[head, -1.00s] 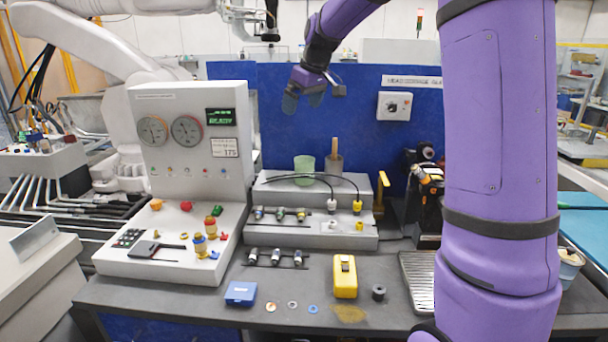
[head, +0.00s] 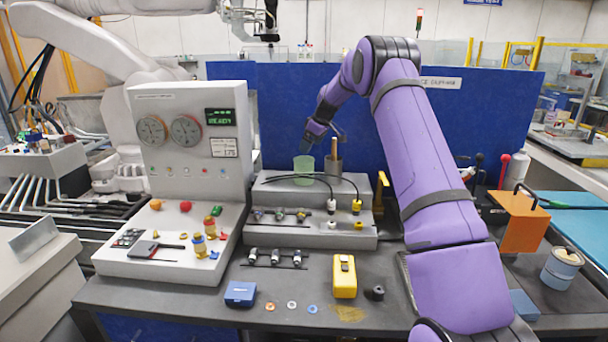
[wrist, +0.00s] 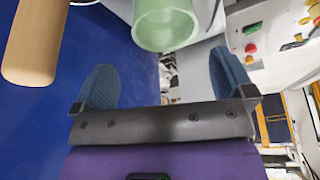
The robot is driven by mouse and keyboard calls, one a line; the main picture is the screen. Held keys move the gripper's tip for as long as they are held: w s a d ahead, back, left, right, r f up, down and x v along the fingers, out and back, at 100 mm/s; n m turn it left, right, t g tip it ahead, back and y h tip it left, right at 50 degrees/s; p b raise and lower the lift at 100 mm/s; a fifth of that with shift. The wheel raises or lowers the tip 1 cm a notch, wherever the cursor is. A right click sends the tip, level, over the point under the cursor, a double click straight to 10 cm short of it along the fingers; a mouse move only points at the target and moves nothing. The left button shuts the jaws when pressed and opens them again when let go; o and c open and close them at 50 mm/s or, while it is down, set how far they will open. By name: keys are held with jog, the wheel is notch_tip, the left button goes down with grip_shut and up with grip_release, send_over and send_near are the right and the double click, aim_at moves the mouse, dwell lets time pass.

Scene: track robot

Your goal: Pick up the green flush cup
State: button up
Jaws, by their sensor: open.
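The green flush cup (head: 304,166) is a pale translucent green cup. It stands upright on the top step of the grey stepped block. My gripper (head: 307,146) is just above the cup in the head view. In the wrist view the two blue fingers of my gripper (wrist: 163,85) are spread apart with nothing between them. I cannot tell from the head view exactly how far the fingertips are from the rim.
A grey pot with a wooden handle (head: 333,160) stands close to the right of the cup; the handle (wrist: 33,42) also shows near the left finger. The white gauge panel (head: 188,140) is left. Black cables (head: 285,178) lie before the cup. The blue partition (head: 280,100) is behind.

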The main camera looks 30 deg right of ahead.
aim_at(304, 165)
jog(key=shift+s+x, duration=0.15)
jog(key=shift+x, duration=1.4)
jog(key=shift+s+x, duration=0.15)
jog(key=shift+x, duration=1.4)
jog(key=shift+s+x, duration=0.2)
jog(key=shift+x, duration=1.4)
jog(key=shift+a+f, duration=0.1)
jog(key=shift+f, duration=0.05)
jog(key=c, duration=0.8)
